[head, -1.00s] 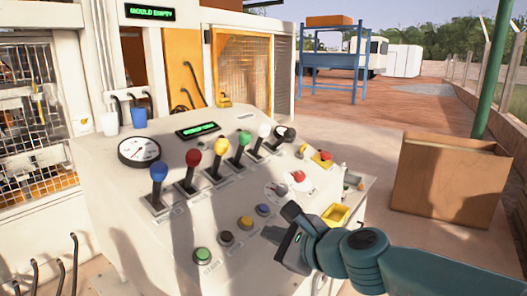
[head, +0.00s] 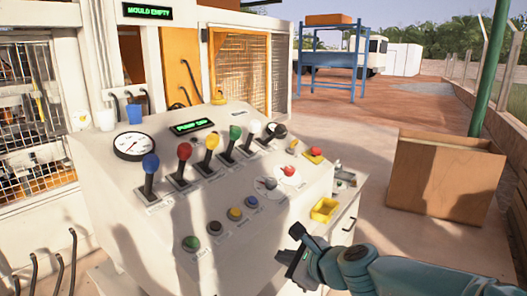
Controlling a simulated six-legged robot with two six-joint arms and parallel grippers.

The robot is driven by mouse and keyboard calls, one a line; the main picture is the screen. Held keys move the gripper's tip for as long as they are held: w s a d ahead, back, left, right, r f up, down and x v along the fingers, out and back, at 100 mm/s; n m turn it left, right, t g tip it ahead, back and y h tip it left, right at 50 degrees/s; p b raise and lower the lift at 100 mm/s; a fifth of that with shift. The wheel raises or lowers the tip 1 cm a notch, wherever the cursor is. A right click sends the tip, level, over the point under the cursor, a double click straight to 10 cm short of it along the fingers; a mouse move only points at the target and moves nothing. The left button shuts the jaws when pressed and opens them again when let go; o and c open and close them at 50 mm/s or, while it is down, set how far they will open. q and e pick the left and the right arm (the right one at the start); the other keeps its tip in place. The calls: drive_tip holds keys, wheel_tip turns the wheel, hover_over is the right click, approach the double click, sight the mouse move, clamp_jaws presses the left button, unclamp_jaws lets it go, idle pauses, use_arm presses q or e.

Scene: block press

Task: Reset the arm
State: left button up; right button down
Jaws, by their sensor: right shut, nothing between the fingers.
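My right arm comes in from the lower right. Its gripper (head: 291,245) is shut and empty, in front of the lower right part of the white control console (head: 150,235). The levers have blue (head: 151,161), red (head: 184,151), yellow (head: 211,141), green (head: 235,132), white (head: 254,127) and black (head: 276,130) knobs. My left gripper is not in view.
The small display (head: 193,126) appears to read PUMP OFF; the upper sign (head: 148,11) reads MOULD EMPTY. A large cardboard-coloured box (head: 440,180) stands on the ground at right. Open ground lies between console and box.

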drive_tip(key=s+d+f+n+g+h, duration=0.15)
drive_tip(key=s+f, duration=0.25)
drive_tip(key=f, duration=0.6)
drive_tip(key=s+d+f+n+g+h, duration=0.1)
drive_tip(key=s+d+f+g, duration=0.25)
drive_tip(key=f, duration=0.65)
drive_tip(key=s+d+f+n+g+h, duration=0.15)
drive_tip(key=s+f, duration=0.25)
drive_tip(key=f, duration=0.6)
drive_tip(key=s+f+n+g, duration=0.1)
drive_tip(key=s+f+n, duration=0.3)
drive_tip(key=s+n, duration=0.4)
drive_tip(key=s+f+n+g, duration=0.1)
drive_tip(key=s+f+n, duration=0.4)
drive_tip(key=s+n, duration=0.3)
drive_tip(key=s, duration=0.3)
drive_tip(key=shift+s+f+y, duration=0.15)
drive_tip(key=shift+y, duration=0.15)
